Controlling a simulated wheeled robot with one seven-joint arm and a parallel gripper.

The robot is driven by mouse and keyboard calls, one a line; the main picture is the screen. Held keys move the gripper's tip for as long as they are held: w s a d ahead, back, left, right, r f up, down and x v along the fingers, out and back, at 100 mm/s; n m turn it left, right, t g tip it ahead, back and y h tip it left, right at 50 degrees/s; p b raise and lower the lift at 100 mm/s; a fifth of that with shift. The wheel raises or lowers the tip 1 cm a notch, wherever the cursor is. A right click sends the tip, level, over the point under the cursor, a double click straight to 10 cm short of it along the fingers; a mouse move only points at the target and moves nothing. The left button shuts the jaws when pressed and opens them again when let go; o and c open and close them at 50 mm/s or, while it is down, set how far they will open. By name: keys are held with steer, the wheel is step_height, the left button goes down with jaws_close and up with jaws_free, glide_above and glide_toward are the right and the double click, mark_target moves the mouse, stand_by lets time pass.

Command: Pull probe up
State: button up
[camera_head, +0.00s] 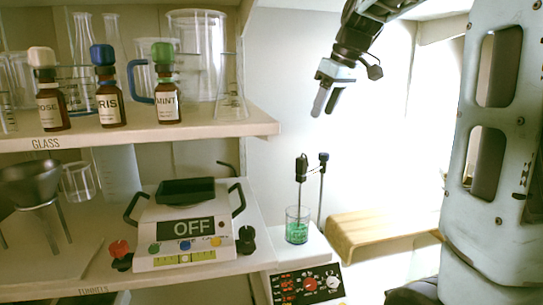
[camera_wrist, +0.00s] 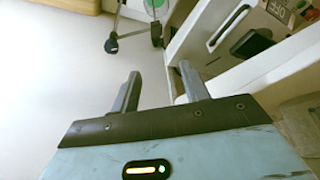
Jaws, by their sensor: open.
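The probe (camera_head: 301,168) has a black top and a thin dark shaft. It stands upright with its lower end in a glass beaker (camera_head: 297,225) of green liquid. A thin support rod (camera_head: 321,185) with a blue-topped clamp stands just right of it. My gripper (camera_head: 324,100) is open and empty, above and a little right of the probe, well apart from it. In the wrist view my gripper (camera_wrist: 158,82) shows two separated fingers with nothing between them. Small dark and green parts lie beyond the fingers there; I cannot tell which is the probe.
The beaker stands on a device with a control panel (camera_head: 308,284). Left is an "OFF" machine (camera_head: 187,228) with black handles. A shelf (camera_head: 150,130) above holds labelled brown bottles and glassware. A wooden block (camera_head: 385,228) lies right. Space between gripper and probe looks clear.

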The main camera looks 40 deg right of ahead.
mark_target(302, 158)
steer(key=p+x, duration=0.1)
steer(key=x, duration=1.6)
steer(key=shift+w+d, duration=0.2)
